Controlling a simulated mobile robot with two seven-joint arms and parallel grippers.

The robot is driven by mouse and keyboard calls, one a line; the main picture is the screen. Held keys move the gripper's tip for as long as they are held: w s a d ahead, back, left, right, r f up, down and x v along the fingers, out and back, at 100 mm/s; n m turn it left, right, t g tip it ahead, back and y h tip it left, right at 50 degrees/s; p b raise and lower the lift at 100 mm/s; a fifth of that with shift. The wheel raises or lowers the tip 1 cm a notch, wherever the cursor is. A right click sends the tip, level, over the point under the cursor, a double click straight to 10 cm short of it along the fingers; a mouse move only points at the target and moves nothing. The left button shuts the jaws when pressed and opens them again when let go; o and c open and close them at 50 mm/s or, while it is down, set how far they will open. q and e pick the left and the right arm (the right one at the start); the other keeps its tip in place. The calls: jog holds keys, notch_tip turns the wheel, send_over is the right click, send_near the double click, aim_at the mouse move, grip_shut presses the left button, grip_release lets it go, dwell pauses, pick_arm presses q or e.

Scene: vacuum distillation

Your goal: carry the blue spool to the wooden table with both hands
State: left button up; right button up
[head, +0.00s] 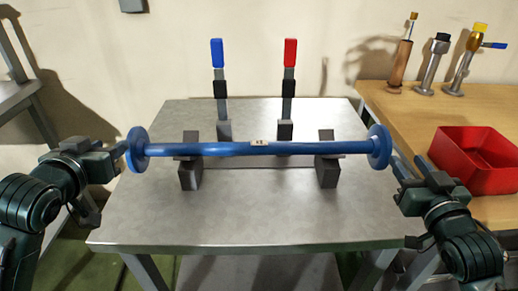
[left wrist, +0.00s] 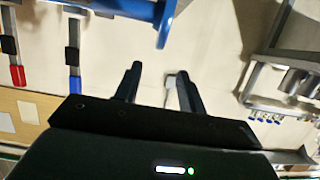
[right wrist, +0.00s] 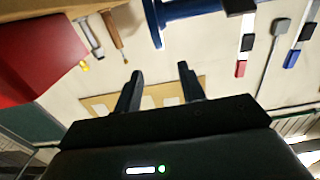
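The blue spool (head: 258,148) is a long pipe with a round flange at each end. It lies level across two dark grey support blocks on the grey metal table (head: 250,217). The wooden table (head: 408,112) stands at the right. My left gripper (head: 121,151) is beside the spool's left flange. In the left wrist view its fingers (left wrist: 158,74) are apart with nothing between them, and the blue flange (left wrist: 164,22) is above them. My right gripper (head: 408,170) is beside the right flange. In the right wrist view its fingers (right wrist: 160,74) are apart and empty, below the blue flange (right wrist: 153,22).
A blue-handled clamp (head: 219,85) and a red-handled clamp (head: 289,85) stand behind the spool. A red bin (head: 474,172) sits on the wooden table, with several upright fittings (head: 433,65) behind it. The wooden table's front left part is bare. Metal shelving (head: 15,90) stands at the left.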

aim_at(133, 128)
pick_arm(q)
jog(key=x, duration=1.3)
jog(key=shift+w+d, duration=0.1)
jog(key=shift+w, duration=0.1)
pick_arm(e)
jog(key=w, duration=1.3)
jog(key=shift+w+a, duration=0.15)
jog(key=shift+a, duration=0.05)
pick_arm(q)
jog(key=shift+c, duration=0.4)
pick_arm(e)
jog(key=shift+c, duration=0.4)
pick_arm(q)
grip_shut()
pick_arm(e)
grip_shut()
pick_arm(q)
jog(key=shift+f, duration=0.1)
pick_arm(e)
jog(key=shift+f, duration=0.1)
pick_arm(q)
jog(key=shift+r, duration=0.4)
pick_arm(e)
jog(key=shift+r, duration=0.45)
